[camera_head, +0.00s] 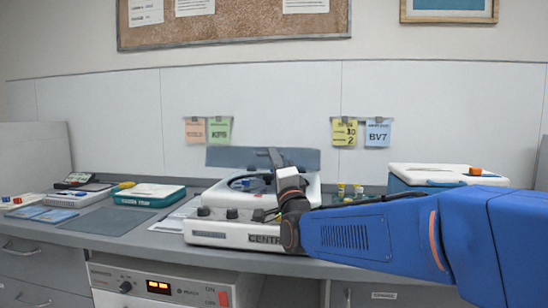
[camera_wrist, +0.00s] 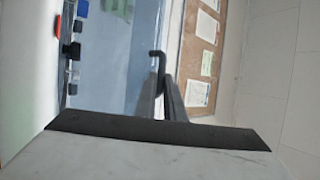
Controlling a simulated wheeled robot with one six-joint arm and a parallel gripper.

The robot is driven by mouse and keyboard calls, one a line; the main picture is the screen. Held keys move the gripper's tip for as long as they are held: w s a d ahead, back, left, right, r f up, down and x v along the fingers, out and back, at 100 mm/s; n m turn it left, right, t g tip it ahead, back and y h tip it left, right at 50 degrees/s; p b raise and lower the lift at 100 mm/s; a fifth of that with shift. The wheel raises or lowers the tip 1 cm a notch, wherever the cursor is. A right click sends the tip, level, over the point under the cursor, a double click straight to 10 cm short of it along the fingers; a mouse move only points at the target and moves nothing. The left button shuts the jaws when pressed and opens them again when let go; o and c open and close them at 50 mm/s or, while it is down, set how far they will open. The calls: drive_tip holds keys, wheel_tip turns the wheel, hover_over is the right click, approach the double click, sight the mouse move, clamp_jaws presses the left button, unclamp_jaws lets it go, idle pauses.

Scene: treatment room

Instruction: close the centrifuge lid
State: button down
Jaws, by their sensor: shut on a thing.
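The centrifuge (camera_head: 212,228) stands on the bench, a white unit with dark knobs on its front and a round opening on top. Its blue-grey lid (camera_head: 228,157) stands raised, roughly upright, at the back of the unit. My gripper (camera_head: 274,157) reaches over the centrifuge from the right, in front of the lid. In the wrist view the dark fingers (camera_wrist: 165,88) are close together at a thin dark hooked piece (camera_wrist: 157,57) beside a blue-grey surface, apparently the lid. They are shut on it; the exact contact is unclear. My arm hides the centrifuge's right side.
A white-topped blue box (camera_head: 432,175) stands behind my arm at right. A green-and-white case (camera_head: 149,195) and a grey mat (camera_head: 107,221) lie at left. The wall (camera_head: 270,105) is close behind.

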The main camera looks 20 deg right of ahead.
drive_tip(key=c, duration=2.1)
unclamp_jaws()
drive_tip(key=shift+w+d+f, duration=0.2)
drive_tip(key=shift+f, duration=0.25)
drive_tip(key=v, duration=0.8)
drive_tip(key=r+v, duration=0.1)
drive_tip(key=v, duration=0.3)
drive_tip(key=shift+s+a, duration=0.15)
drive_tip(key=shift+s, duration=0.05)
